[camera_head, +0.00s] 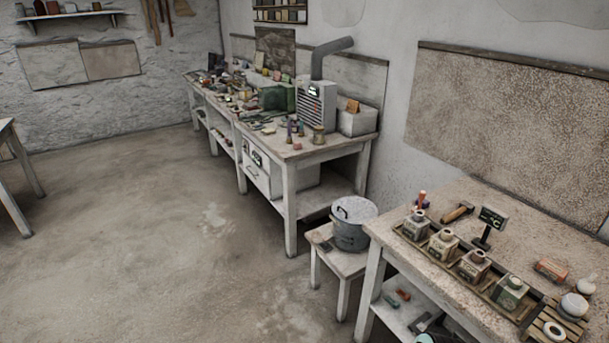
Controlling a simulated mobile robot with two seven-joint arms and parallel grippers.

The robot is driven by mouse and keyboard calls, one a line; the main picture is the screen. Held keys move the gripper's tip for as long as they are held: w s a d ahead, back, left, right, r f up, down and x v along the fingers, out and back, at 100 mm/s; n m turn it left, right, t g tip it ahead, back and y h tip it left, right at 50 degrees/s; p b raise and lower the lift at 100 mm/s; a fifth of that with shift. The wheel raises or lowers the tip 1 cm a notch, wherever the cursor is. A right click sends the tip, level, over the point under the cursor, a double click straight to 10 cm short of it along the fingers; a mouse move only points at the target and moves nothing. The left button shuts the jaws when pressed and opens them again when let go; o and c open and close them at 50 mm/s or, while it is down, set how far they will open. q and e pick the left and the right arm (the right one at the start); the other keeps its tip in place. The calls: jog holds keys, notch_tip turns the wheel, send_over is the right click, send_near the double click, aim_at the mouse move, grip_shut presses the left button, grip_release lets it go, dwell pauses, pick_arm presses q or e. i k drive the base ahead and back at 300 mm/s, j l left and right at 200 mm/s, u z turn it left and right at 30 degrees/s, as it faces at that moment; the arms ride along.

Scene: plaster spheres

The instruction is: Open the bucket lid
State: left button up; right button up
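A grey metal bucket (350,236) stands upright on a low white stool (348,264). Its grey lid (355,208) lies flat on top and covers the opening, with a dark handle at its left side. Neither of my grippers shows in the head view.
Right of the stool a white worktable (452,205) holds several square jars (440,246) in a tray, a hammer (457,212) and round pale pieces (573,305). A long cluttered bench (330,150) runs along the back wall. The floor (180,240) left of the stool is clear.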

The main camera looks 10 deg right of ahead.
aim_at(352, 211)
jog(key=i, duration=1.65)
